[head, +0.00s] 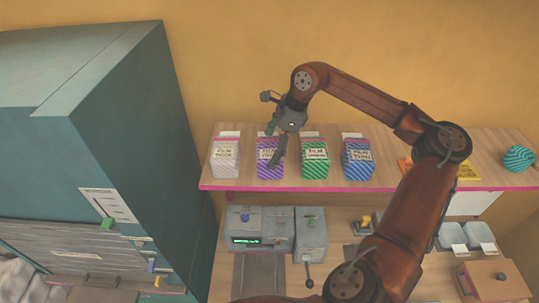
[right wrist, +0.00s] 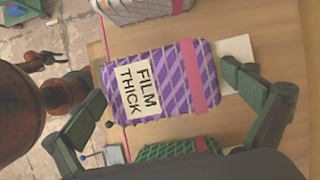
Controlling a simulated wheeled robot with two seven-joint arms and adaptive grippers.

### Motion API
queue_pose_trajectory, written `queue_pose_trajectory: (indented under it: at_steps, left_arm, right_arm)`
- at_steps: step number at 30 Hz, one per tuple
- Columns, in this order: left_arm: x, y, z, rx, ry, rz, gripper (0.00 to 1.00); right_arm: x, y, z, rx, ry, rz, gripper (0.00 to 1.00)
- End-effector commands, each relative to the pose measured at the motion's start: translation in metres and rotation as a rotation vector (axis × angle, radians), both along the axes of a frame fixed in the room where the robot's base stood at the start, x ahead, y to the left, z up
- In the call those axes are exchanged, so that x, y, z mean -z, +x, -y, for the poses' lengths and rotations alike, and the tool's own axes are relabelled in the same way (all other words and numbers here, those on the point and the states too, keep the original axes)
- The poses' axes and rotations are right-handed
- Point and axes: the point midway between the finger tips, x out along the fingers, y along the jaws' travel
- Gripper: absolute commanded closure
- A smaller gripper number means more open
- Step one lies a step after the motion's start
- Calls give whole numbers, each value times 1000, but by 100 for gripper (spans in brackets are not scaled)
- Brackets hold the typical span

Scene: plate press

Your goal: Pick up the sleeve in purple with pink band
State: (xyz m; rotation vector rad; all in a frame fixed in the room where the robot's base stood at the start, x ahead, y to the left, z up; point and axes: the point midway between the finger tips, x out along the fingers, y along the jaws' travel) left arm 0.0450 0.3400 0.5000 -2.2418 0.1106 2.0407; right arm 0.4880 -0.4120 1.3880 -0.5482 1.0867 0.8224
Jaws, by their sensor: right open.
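The purple striped sleeve with a pink band (head: 264,172) stands on the wooden shelf, second from the left. In the right wrist view the sleeve (right wrist: 175,80) fills the middle, with a white label reading "FILM THICK" and its pink band toward the right. My right gripper (head: 276,150) is at the sleeve and hides part of it in the head view. In the right wrist view its open fingers (right wrist: 164,82) lie to either side of the sleeve, with nothing clamped. Whether a finger touches it, I cannot tell. My left gripper is not in view.
A white-grey sleeve (head: 225,160) stands close on the left; a green sleeve (head: 315,165) and a blue one (head: 358,165) stand to the right. The shelf (head: 400,183) has a pink front edge. A teal cabinet (head: 100,130) rises at left. A grey machine (head: 275,230) sits below.

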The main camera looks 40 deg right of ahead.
Motion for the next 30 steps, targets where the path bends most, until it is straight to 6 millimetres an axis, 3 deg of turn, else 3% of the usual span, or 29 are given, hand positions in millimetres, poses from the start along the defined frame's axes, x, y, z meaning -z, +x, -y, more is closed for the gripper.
queue_pose_trajectory:
  at_steps: [2,5,22,30]
  left_arm:
    - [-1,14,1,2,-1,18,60]
    - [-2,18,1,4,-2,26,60]
    - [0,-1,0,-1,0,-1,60]
    - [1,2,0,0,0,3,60]
  right_arm:
    - [1,0,0,0,0,0,0]
    - [1,0,0,0,0,0,0]
    - [0,0,0,-1,1,1,38]
    - [-1,1,0,-1,1,2,38]
